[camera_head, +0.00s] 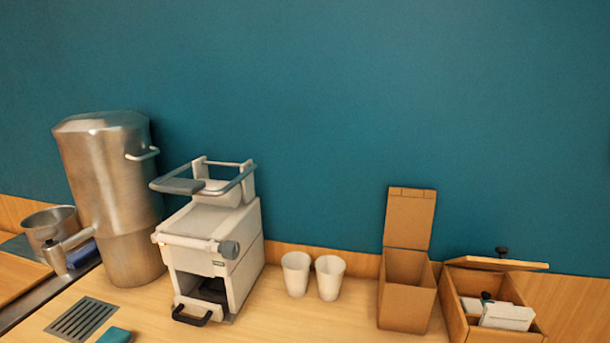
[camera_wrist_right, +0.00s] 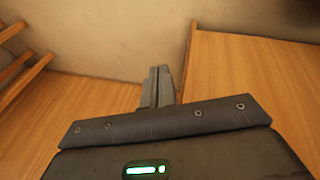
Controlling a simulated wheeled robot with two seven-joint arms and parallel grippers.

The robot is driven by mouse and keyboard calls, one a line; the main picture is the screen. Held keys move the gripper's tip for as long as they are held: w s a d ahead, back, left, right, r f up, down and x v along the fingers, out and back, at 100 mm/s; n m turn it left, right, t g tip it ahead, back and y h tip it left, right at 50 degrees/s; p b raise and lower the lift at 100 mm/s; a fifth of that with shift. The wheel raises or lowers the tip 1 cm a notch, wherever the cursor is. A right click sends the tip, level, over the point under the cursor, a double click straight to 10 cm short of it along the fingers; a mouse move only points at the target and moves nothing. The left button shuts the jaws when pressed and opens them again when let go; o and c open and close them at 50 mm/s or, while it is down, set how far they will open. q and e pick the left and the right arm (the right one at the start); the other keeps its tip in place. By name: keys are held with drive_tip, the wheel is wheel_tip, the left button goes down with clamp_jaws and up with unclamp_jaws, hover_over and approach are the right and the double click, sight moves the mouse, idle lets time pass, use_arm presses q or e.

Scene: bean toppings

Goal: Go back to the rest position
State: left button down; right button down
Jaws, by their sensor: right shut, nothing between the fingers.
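My right gripper (camera_wrist_right: 160,86) shows in the right wrist view with its fingers together and nothing between them. It is over wood-coloured surfaces and not near any of the counter objects in that view. Neither gripper shows in the head view, and my left gripper is in no view.
On the counter stand a steel urn (camera_head: 108,200), a white machine (camera_head: 215,250), two white cups (camera_head: 296,274) (camera_head: 330,278), an open cardboard box (camera_head: 406,290) and a wooden box (camera_head: 455,305) with a raised lid. A metal pot (camera_head: 48,226) is at left. The wrist view shows wooden panels (camera_wrist_right: 250,85) and a pale wall.

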drive_tip(key=s+a+n+g+y+p, duration=0.1)
drive_tip(key=a+n+y+p, duration=0.2)
drive_tip(key=a, duration=2)
drive_tip(key=shift+s+a+r+g+y, duration=0.25)
drive_tip(key=shift+s+a+g+y, duration=0.05)
drive_tip(key=shift+s+a+y, duration=0.1)
